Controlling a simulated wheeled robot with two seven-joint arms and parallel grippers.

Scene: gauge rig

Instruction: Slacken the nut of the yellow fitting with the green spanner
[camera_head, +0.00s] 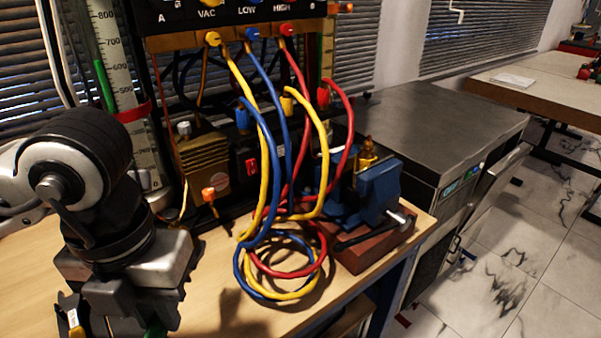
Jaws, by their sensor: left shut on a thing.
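My left gripper (112,322) is at the lower left, pointing down over the wooden bench. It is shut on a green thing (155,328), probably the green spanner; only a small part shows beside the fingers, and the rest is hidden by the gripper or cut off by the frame. A yellow fitting (213,39) sits under the VAC label on the manifold, with the yellow hose hanging from it. The gripper is well below and left of this fitting. Another yellow hose end (288,104) is beside the blue and red ones. My right gripper is not in view.
Blue, red and yellow hoses (275,275) hang in front of the rig and coil on the bench (225,300). A blue vise (378,190) holding a brass piece (367,154) stands right of them. A dark cabinet (425,130) is beyond. Bench front is mostly clear.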

